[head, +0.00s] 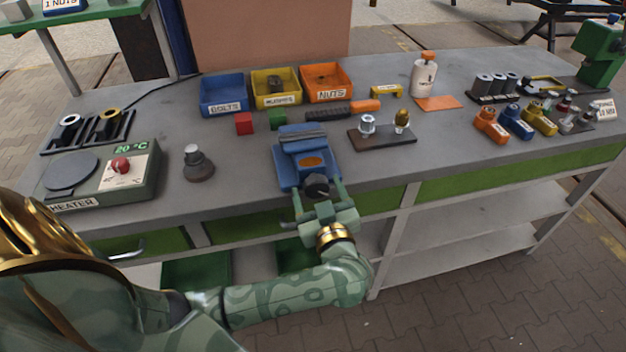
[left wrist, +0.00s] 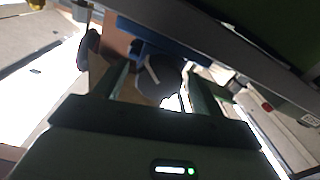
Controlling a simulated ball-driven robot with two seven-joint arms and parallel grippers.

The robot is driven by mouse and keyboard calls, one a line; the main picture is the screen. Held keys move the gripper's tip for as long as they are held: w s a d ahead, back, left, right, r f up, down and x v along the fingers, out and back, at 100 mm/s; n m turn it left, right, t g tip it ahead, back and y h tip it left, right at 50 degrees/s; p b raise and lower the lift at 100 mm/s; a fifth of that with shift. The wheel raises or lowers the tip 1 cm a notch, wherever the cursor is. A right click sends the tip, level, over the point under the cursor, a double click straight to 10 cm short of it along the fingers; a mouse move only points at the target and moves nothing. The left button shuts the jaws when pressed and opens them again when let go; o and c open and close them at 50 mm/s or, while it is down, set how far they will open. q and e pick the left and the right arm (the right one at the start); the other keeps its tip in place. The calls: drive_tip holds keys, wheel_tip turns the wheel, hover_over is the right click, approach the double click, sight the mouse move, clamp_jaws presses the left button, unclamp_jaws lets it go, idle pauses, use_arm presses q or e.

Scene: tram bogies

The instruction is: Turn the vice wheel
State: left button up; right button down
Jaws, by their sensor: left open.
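The blue vice (head: 303,160) stands at the front edge of the grey workbench. Its dark round wheel (head: 317,186) faces the front, below and in front of the vice body. My left gripper (head: 318,191) is at the wheel, with one finger on each side of it. In the left wrist view the wheel (left wrist: 163,82) shows between the two spread fingers of the gripper (left wrist: 160,88), with a pale line across its face. The fingers look open; I cannot tell whether either touches the wheel. My right gripper is not in view.
Red (head: 244,123) and green (head: 277,119) blocks lie behind the vice. A heater (head: 107,172) and a dark knobbed object (head: 198,165) stand left. A dark block with two bulb-like pieces (head: 382,138) is right. Bins, including the blue bolts bin (head: 223,95), stand behind.

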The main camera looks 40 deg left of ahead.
use_arm(q)
drive_tip(key=shift+w+a, duration=0.25)
drive_tip(key=shift+a, duration=0.05)
drive_tip(key=shift+r, duration=0.1)
drive_tip(key=shift+c, duration=1)
drive_tip(key=c, duration=0.8)
